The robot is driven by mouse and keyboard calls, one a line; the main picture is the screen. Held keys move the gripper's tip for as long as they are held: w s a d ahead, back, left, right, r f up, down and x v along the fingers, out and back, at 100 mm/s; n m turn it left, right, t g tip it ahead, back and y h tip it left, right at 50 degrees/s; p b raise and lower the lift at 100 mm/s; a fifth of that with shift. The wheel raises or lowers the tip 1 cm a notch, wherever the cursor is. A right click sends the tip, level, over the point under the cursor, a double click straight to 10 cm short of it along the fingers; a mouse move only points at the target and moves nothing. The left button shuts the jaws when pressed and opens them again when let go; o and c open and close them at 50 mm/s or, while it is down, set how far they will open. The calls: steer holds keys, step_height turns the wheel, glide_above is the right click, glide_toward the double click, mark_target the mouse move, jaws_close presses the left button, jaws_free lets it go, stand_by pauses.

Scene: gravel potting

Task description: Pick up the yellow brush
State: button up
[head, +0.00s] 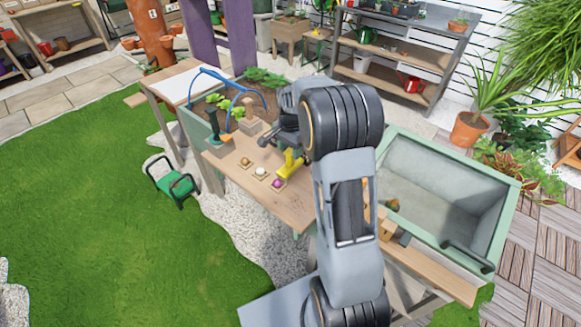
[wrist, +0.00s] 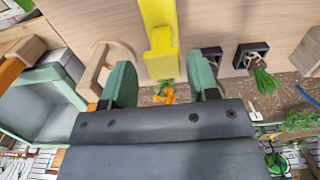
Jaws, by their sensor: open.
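The yellow brush (wrist: 160,28) is in the wrist view at the top middle, over the wooden tabletop. Its near end, a wider yellow block, lies just ahead of my gripper, in line with the gap between the fingers. My gripper (wrist: 159,80) has two green fingers spread well apart, with nothing held between them. In the head view the yellow brush (head: 290,164) shows on the potting table, just below my dark gripper and partly covered by my arm. Whether the fingers touch the brush cannot be told.
Small square trays with round items (head: 260,172) sit left of the brush on the table (head: 290,207). A planter with blue hoops (head: 210,75) stands behind. A green-rimmed basin (head: 508,205) is at right. A wooden piece (wrist: 95,62) lies left of my fingers.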

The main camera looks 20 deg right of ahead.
mark_target(290, 159)
steer(key=shift+w+f, duration=0.15)
steer(key=shift+f, duration=2.6)
steer(key=c, duration=0.9)
steer(key=shift+o, duration=0.2)
